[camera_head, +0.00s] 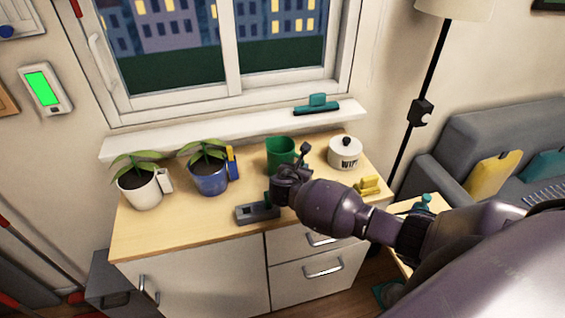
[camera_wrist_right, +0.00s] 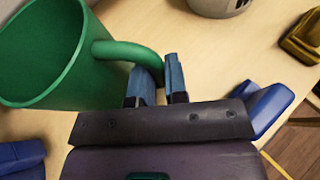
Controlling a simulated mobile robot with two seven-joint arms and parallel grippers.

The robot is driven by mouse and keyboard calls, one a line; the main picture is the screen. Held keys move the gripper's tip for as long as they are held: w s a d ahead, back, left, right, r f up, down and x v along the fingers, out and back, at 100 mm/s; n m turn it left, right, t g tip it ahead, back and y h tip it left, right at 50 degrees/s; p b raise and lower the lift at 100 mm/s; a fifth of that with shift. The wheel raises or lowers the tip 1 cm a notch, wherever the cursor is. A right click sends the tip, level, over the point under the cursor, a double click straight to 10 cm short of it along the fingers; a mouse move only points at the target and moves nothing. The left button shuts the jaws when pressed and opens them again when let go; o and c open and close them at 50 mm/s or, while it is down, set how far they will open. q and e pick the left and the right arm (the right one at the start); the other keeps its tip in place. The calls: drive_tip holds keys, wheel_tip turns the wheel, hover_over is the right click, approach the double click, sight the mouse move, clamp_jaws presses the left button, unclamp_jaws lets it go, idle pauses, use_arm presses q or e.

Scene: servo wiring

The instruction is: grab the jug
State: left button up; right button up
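The jug (camera_head: 277,153) is a green cup with a side handle. It stands upright on the counter, below the window sill. In the right wrist view the green jug (camera_wrist_right: 40,52) fills the upper left, with its handle (camera_wrist_right: 125,50) reaching toward my fingers. My right gripper (camera_wrist_right: 160,78) has its two blue fingers close together, one on each side of the handle's outer end; they look shut on it, with the contact partly hidden. In the head view my right gripper (camera_head: 284,186) is in front of the jug. My left gripper is not in view.
On the wooden counter (camera_head: 145,235) stand two potted plants (camera_head: 140,188) (camera_head: 208,177) at the left, a lidded white pot (camera_head: 345,153) at the right, a yellow object (camera_head: 368,186) and a grey device (camera_head: 257,213) near the front edge. The window sill (camera_head: 220,132) runs behind.

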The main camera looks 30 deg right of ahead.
clamp_jaws()
drive_tip(key=shift+r, duration=0.15)
drive_tip(key=shift+r, duration=1.3)
wheel_tip(320, 180, up, 17)
drive_tip(key=p, duration=0.1)
drive_tip(key=shift+p, duration=0.4)
